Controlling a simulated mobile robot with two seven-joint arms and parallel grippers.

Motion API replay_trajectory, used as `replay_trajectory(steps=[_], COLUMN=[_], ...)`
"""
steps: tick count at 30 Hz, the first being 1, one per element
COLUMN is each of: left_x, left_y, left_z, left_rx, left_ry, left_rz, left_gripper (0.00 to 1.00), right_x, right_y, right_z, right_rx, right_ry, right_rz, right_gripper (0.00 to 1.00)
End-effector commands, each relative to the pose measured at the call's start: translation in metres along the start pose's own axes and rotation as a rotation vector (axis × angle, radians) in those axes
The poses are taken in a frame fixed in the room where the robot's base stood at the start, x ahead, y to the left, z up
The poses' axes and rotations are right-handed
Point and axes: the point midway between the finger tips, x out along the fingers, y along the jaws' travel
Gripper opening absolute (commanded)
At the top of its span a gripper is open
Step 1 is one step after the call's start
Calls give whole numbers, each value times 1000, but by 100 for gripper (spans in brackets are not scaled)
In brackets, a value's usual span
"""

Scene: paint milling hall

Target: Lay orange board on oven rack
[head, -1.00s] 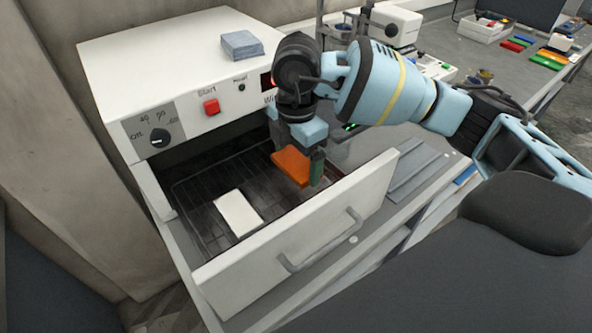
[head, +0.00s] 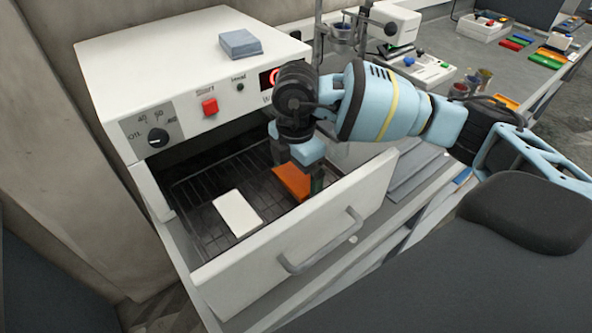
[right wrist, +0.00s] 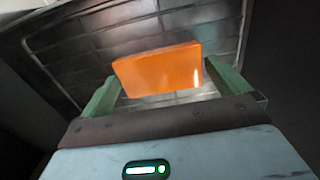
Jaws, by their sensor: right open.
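The orange board (head: 291,182) is a small flat slab at the right part of the oven rack (head: 190,200), inside the pulled-out drawer. It appears to lie on the rack, though its underside is hidden. My right gripper (head: 308,182) points down over it, partly hiding it. In the right wrist view the gripper (right wrist: 165,85) is open, with green fingers on either side of the orange board (right wrist: 158,70). Any slight contact with the fingers cannot be made out. A white board (head: 238,213) lies on the rack to the left. My left gripper is not in view.
The drawer front (head: 300,240) with its handle (head: 322,245) stands close before my gripper. The oven body (head: 180,75) rises behind, with a red button (head: 210,107) and a dial (head: 157,138). Some bare rack shows around the white board.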

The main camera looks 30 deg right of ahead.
Motion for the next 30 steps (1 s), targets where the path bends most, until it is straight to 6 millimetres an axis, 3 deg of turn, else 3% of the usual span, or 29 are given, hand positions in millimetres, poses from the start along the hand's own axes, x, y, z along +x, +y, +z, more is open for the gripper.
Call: replay_trajectory(steps=[5,21,30], left_x=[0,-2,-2], left_y=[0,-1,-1], left_z=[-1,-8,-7], left_rx=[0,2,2], left_ry=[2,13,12], left_rz=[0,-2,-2], left_gripper=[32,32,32], right_x=[-13,-110,-123], right_y=[1,1,0], right_z=[0,0,0], right_rx=[0,-1,0], right_ry=[1,0,0], right_rz=[4,4,1], right_gripper=[100,100,100])
